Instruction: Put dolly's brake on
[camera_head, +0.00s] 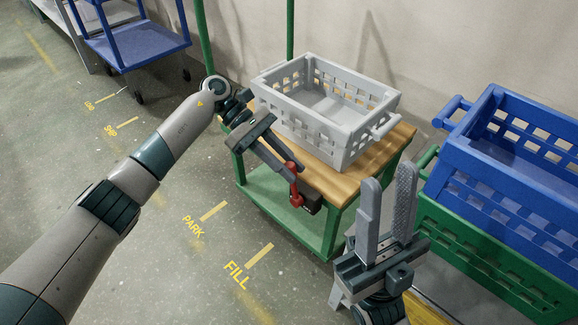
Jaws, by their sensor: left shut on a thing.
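The dolly has a green frame with a wooden top (385,150) and a lower green shelf (270,200). Its brake is a red lever (295,193) on a dark block (311,201) at the dolly's front edge. My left gripper (291,168) reaches in from the left, and its fingers are shut on the upper end of the red lever. The fingers partly hide that end. My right gripper (387,190) points up in front of the dolly's right side. Its two fingers are apart with nothing between them.
A grey crate (315,120) stands empty-looking on the dolly's top. A blue crate (500,170) sits on a green crate (470,245) at right. A blue cart (140,45) stands at the back left. The floor shows yellow PARK (193,226) and FILL (236,275) markings.

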